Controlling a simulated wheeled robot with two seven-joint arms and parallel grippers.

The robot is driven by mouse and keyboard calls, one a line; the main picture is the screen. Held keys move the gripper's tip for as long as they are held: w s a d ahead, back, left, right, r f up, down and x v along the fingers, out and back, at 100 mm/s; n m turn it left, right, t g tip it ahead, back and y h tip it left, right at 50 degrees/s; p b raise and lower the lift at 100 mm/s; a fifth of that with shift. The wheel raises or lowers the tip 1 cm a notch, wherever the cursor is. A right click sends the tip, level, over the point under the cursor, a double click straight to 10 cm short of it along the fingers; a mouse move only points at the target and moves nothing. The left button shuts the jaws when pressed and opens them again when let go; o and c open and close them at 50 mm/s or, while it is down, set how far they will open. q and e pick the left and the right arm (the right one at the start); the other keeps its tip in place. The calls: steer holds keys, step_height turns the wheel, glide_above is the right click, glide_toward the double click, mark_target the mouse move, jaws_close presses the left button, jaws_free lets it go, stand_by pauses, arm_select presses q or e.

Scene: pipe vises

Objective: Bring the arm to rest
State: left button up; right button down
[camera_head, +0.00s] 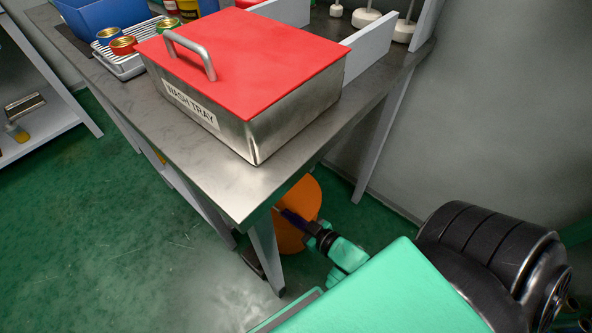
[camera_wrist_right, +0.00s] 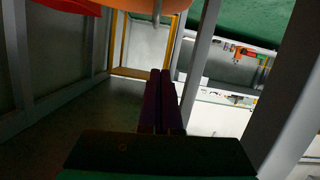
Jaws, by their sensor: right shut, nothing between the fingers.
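My right gripper (camera_head: 292,217) is low beside the table's near corner, below the level of the tabletop. Its dark fingers are together and empty. In the right wrist view the two dark purple fingers (camera_wrist_right: 160,100) lie side by side with nothing held between them. An orange round object (camera_head: 308,196) is just behind the gripper, under the table edge; whether they touch cannot be told. Its lower part also shows at the top of the wrist view (camera_wrist_right: 150,5). My left gripper is not in view.
A metal table (camera_head: 215,178) carries a wash tray with a closed red lid (camera_head: 250,58), a rack of cans (camera_head: 123,45) and a blue bin (camera_head: 103,14). A table leg (camera_head: 267,252) stands close to the gripper. Green floor (camera_head: 90,235) is open at left.

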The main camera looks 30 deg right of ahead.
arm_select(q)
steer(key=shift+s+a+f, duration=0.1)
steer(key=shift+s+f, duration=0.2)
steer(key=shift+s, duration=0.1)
arm_select(e)
steer(key=shift+v, duration=1.1)
steer(key=s+d+f+m+g+h, duration=0.1)
steer(key=s+f+g, duration=0.35)
steer(key=f, duration=0.35)
steer(key=s+d+f+g+h, duration=0.1)
steer(key=s+d+f+g, duration=0.1)
steer(key=s+f+g, duration=0.4)
steer(key=s+d+f+m+g+h, duration=0.1)
steer(key=s+f+g+h, duration=0.15)
steer(key=f, duration=0.65)
arm_select(q)
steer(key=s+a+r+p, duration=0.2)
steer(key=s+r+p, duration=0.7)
steer(key=p, duration=1)
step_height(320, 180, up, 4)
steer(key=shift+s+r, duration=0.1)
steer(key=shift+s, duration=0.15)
arm_select(e)
steer(key=s+d+r, duration=0.2)
steer(key=s+r, duration=0.9)
steer(key=r, duration=0.1)
steer(key=shift+s+r+y, duration=0.25)
steer(key=shift+r+y, duration=0.05)
steer(key=shift+y, duration=0.05)
